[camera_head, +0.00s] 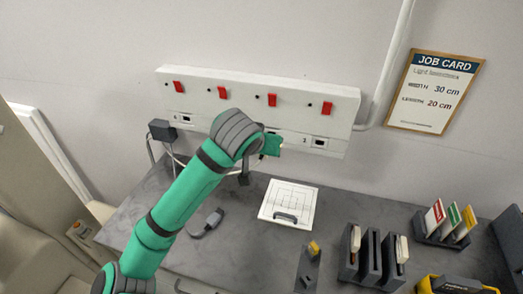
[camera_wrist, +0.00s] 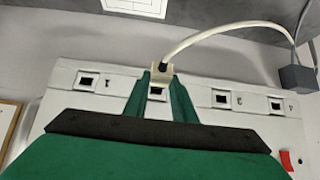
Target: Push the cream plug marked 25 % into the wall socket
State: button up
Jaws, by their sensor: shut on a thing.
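The white wall socket panel (camera_head: 345,108) has a row of square sockets under red switches. In the wrist view the panel (camera_wrist: 65,72) appears upside down. My gripper (camera_wrist: 161,82) is shut on the cream plug (camera_wrist: 160,75), whose cream cable leads off to the right. The plug is in front of the panel, beside a socket (camera_wrist: 157,92) whose dark opening still shows between the fingers. The size of any gap cannot be told. In the head view my gripper (camera_head: 270,146) is at the panel's lower middle; the plug's marking is unreadable.
A dark grey adapter (camera_head: 162,130) is at the panel's left end. A grey plug (camera_head: 213,220) and a white plate (camera_head: 290,200) lie on the grey worktop (camera_head: 235,255). Dark holders (camera_head: 370,258) and a card rack (camera_head: 445,228) stand right. A job card (camera_head: 435,90) hangs on the wall.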

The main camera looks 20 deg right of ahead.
aim_at(261, 157)
jog(key=shift+w+d, duration=0.6)
jog(key=shift+w, duration=0.2)
jog(key=shift+w+d, duration=0.5)
jog(key=shift+w, duration=0.2)
jog(key=shift+w+d, duration=0.45)
jog(key=shift+w, duration=0.25)
dwell(1.7)
jog(key=o, duration=1.1)
jog(key=shift+o, duration=0.2)
jog(key=v, duration=1.1)
